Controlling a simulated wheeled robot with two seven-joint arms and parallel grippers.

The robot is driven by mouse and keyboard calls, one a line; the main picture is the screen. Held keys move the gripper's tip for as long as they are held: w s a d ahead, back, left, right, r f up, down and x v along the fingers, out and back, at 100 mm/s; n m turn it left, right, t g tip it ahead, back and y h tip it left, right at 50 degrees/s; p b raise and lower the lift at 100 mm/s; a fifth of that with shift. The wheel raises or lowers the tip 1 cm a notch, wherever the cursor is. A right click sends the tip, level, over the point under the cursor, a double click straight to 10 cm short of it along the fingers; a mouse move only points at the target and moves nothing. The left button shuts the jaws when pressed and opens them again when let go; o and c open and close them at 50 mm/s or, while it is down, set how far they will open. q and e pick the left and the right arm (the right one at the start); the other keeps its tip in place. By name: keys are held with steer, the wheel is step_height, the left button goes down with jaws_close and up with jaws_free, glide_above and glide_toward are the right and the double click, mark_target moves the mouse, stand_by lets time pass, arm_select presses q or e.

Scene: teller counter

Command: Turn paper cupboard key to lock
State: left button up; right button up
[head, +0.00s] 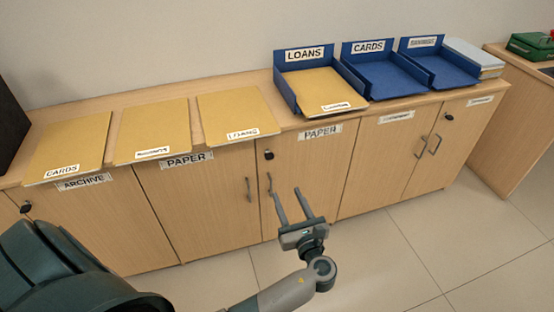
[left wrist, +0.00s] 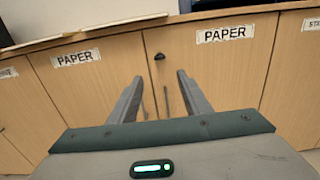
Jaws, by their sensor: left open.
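The paper cupboard has two wooden doors, a left door (head: 200,205) and a right door (head: 310,170), each with a PAPER label. Both doors look shut. A small black key or lock (head: 269,155) sits at the upper left of the right door; it also shows in the left wrist view (left wrist: 159,57). Its turn angle is too small to tell. My left gripper (head: 295,192) is open and empty in front of the right door, below and apart from the key. In the left wrist view the key is beyond and between the fingertips (left wrist: 160,80). My right gripper is not in view.
Yellow folders (head: 237,115) lie on the counter top, some near its front edge. Blue trays (head: 395,78) stand at the right, one holding a folder. Door handles (head: 248,190) stick out below the lock. Tiled floor (head: 390,260) in front is clear.

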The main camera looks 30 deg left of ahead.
arm_select(q)
steer(key=shift+s, duration=0.1)
glide_toward(269, 155)
steer(key=x, duration=0.7)
steer(key=shift+w+a+f+b, duration=0.2)
steer(key=shift+w+a+b, duration=0.05)
steer(key=shift+a+b, duration=0.05)
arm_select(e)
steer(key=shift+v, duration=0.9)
arm_select(q)
steer(key=shift+c, duration=0.6)
steer(key=c, duration=0.9)
